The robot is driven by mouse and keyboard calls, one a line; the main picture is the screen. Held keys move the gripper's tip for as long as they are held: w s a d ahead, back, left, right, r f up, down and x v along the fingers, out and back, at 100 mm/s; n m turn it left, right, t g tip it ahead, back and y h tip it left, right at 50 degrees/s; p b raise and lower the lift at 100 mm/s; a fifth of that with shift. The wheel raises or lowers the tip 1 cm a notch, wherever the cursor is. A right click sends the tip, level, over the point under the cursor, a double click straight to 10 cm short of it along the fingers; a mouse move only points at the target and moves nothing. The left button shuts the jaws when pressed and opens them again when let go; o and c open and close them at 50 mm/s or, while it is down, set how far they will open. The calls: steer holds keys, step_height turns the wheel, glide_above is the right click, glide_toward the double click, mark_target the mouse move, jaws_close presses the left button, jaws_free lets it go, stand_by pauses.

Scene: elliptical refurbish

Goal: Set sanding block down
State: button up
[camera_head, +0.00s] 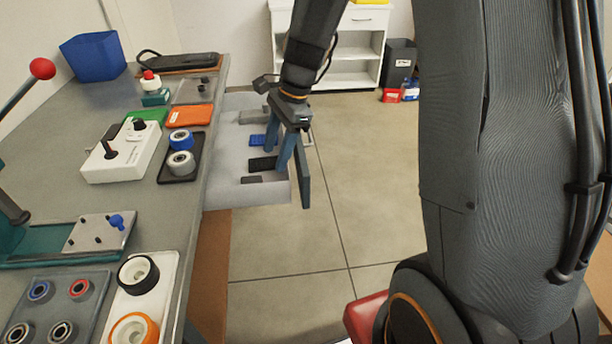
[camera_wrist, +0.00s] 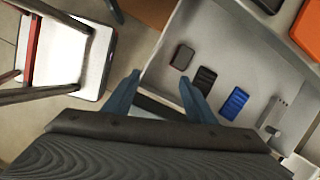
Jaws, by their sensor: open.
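My gripper (camera_head: 277,160) is open, with its two blue fingers pointing down over the front part of an open grey drawer (camera_head: 225,195). In the wrist view my gripper (camera_wrist: 159,80) has nothing between its fingertips, which are near the drawer's front edge. Inside the drawer (camera_wrist: 225,45) lie a small dark grey-brown block (camera_wrist: 182,57), a black ribbed block (camera_wrist: 204,80), a blue ribbed block (camera_wrist: 233,103) and a grey piece (camera_wrist: 272,116). I cannot tell for sure which is the sanding block; the small dark block is a likely one. The right finger is close to the black block.
The workbench (camera_head: 215,85) on the left holds a white control box (camera_head: 120,155), a dark tray (camera_head: 180,170) with two rollers, and an orange pad (camera_head: 190,115). The drawer's dark front panel (camera_head: 303,175) stands upright beside my fingers.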

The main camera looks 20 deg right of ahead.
steer(key=s+d+n+h, duration=0.1)
steer(key=s+d+n, duration=0.2)
steer(key=s+n, duration=0.5)
steer(key=s+d+r+n+h, duration=0.1)
steer(key=s+d+n+h, duration=0.1)
steer(key=s+n, duration=0.6)
steer(key=s+d, duration=0.1)
steer(key=s, duration=0.2)
steer(key=shift+r, duration=0.2)
steer(key=shift+d, duration=0.1)
